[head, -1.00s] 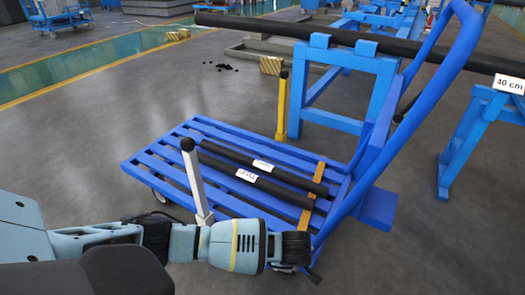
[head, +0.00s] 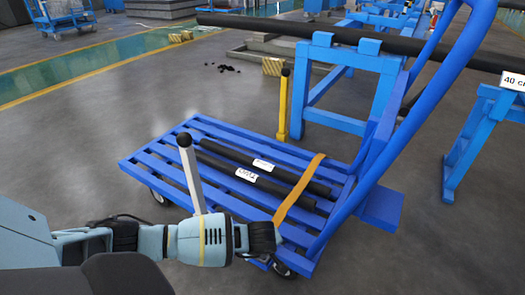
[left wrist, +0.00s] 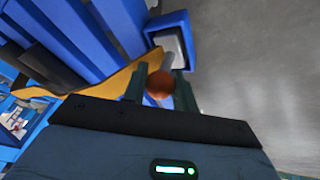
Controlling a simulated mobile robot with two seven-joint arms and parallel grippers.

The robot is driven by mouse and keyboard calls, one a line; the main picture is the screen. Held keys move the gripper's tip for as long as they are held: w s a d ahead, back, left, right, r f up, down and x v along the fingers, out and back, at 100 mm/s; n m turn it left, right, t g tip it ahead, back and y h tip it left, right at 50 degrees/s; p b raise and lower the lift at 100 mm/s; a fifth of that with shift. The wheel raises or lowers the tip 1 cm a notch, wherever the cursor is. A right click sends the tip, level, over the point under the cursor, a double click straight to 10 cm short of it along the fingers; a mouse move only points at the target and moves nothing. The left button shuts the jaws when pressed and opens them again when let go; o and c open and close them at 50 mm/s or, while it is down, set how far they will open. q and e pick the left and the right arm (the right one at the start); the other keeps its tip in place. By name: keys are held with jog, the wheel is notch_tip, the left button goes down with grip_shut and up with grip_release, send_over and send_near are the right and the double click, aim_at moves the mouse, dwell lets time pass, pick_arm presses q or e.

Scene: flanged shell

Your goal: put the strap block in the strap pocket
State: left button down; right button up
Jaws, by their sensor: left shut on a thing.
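The orange strap (head: 298,190) runs across the two dark bars on the blue cart to my left gripper (head: 276,239) at the cart's near side. In the left wrist view my left gripper (left wrist: 161,86) is shut on the strap block, whose rounded orange-brown end (left wrist: 160,85) shows between the fingers. The strap (left wrist: 100,80) comes in from the left beside it. Just beyond the fingers is the strap pocket (left wrist: 166,22), a blue square-edged socket with a pale grey inside. I cannot tell whether the block touches or enters it. The right gripper is not in view.
The slatted cart (head: 160,160) carries two labelled dark bars (head: 245,173). A grey post with a black knob (head: 190,175) rises close to my left wrist. The cart's blue handle (head: 400,120) stands at right, and a yellow post (head: 283,105) behind. Floor right of the pocket is clear.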

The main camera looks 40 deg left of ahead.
pick_arm(q)
jog(key=shift+f, duration=0.1)
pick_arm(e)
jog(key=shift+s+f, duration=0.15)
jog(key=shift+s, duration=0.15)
pick_arm(q)
jog(key=shift+f, duration=0.1)
jog(key=shift+f, duration=0.1)
jog(key=c, duration=1.1)
grip_release()
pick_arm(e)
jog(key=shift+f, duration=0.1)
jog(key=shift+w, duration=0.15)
